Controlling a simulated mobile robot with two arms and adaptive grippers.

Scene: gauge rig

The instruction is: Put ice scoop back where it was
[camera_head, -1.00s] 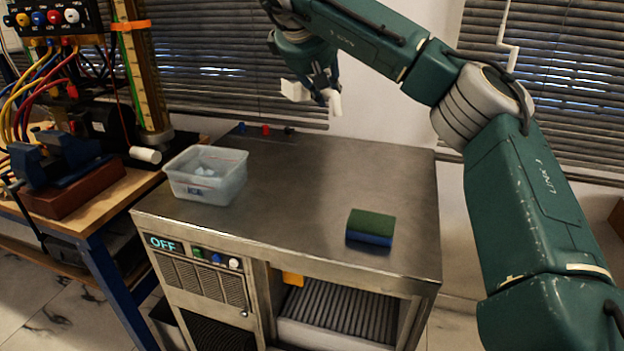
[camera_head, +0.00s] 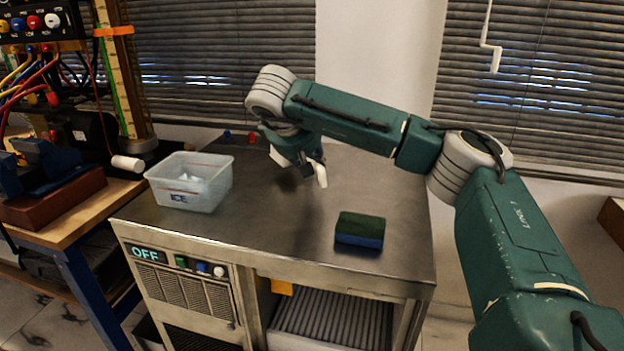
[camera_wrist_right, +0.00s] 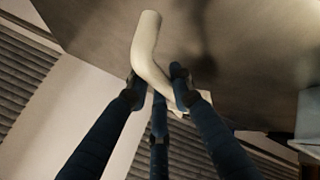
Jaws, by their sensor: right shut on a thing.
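My right gripper (camera_head: 306,166) is shut on the white ice scoop (camera_head: 320,175), above the back middle of the steel machine top. In the right wrist view, the fingers (camera_wrist_right: 157,82) close around the scoop's pale bent handle (camera_wrist_right: 147,45). The handle's end points toward the dark steel surface. The scoop's bowl is mostly hidden by the gripper in the head view. I cannot tell whether the scoop touches the top. My left gripper is not in view.
A clear plastic bin (camera_head: 212,188) with pale pieces inside stands left of the gripper. A green and blue sponge (camera_head: 360,230) lies front right. The steel top (camera_head: 270,222) is clear between them. A workbench (camera_head: 75,222) with a vise stands left.

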